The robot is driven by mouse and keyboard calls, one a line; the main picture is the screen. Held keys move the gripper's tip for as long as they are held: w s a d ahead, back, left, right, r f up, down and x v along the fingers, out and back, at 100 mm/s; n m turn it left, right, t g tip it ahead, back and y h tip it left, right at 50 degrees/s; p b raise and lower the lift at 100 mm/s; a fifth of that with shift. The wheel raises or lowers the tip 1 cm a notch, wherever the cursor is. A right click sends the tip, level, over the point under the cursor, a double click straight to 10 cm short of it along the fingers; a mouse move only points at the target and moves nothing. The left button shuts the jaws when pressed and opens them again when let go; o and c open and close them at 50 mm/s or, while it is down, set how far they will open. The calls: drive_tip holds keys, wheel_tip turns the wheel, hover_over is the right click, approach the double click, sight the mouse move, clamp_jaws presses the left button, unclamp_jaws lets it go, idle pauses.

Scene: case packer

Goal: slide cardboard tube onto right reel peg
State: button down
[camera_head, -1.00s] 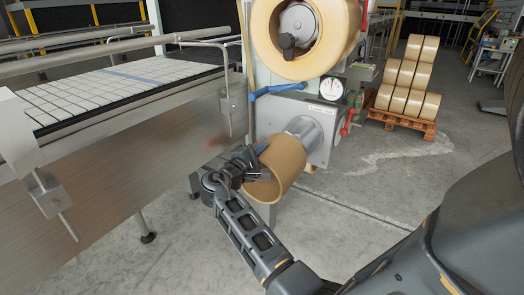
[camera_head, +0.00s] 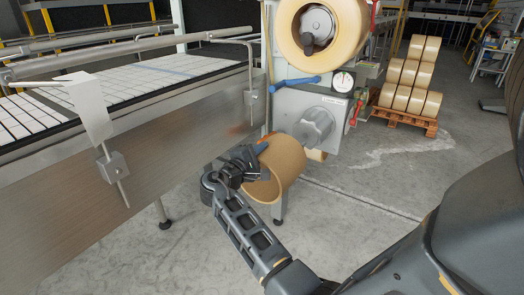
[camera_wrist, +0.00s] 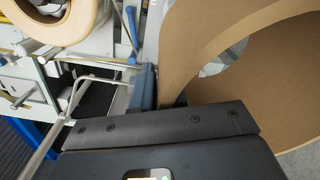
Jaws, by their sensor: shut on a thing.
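A brown cardboard tube (camera_head: 281,166) is held in my gripper (camera_head: 256,160), which is shut on the near left part of its wall. In the wrist view the tube (camera_wrist: 245,60) fills the upper right, with its wall between the fingers. A ribbed grey reel peg (camera_head: 313,127) sticks out of the grey machine below a mounted tape roll.
A large tan tape roll (camera_head: 352,38) sits on the upper hub. A blue lever (camera_head: 289,84), a dial gauge (camera_head: 343,81) and a red handle (camera_head: 356,112) are near the peg. A conveyor (camera_head: 110,140) runs along the left. A pallet of rolls (camera_head: 403,119) stands behind right.

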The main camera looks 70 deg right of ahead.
sight(281, 135)
drive_tip(key=shift+f+b+x, duration=0.2)
drive_tip(key=shift+b+x, duration=1.5)
drive_tip(key=shift+x, duration=4.5)
drive_tip(key=shift+d, duration=0.1)
